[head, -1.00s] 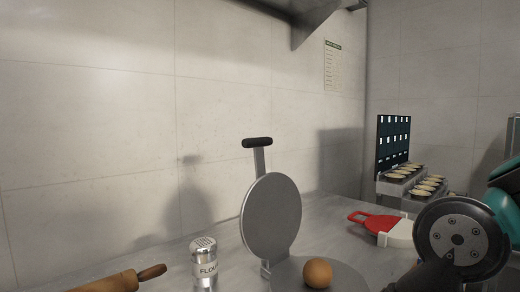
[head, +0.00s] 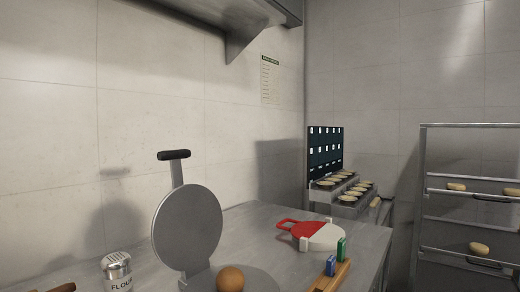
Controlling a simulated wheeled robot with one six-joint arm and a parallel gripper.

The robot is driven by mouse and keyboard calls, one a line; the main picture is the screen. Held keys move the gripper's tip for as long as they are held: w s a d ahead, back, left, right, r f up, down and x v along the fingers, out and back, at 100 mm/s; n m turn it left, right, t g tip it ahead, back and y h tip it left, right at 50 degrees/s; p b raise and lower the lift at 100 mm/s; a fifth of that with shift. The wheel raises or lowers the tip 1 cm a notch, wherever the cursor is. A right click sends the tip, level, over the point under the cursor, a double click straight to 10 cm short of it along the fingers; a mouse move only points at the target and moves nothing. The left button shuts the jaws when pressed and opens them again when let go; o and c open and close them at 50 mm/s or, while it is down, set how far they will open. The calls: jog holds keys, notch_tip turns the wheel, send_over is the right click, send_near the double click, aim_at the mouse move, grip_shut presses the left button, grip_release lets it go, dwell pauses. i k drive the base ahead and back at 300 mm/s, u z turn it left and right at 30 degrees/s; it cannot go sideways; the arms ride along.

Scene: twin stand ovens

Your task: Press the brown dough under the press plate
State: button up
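The brown dough (head: 230,279) is a round ball resting on the press's flat lower plate (head: 262,282) at the bottom of the head view. The press plate (head: 187,228) is a grey round disc, raised upright on its hinge behind and left of the dough. Its black handle (head: 174,155) sticks up above it. The press stands open and nothing covers the dough. My gripper is not in this view, so its state is hidden.
A flour shaker (head: 117,272) stands left of the press. A red and white paddle-like item (head: 312,233) lies to the right. A wooden holder with blue and green pieces (head: 332,274) sits at the front right. A shelf rack (head: 470,205) stands at far right.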

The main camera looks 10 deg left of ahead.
aim_at(187, 226)
jog(key=z, duration=0.75)
jog(key=i, duration=0.65)
jog(key=u, duration=0.85)
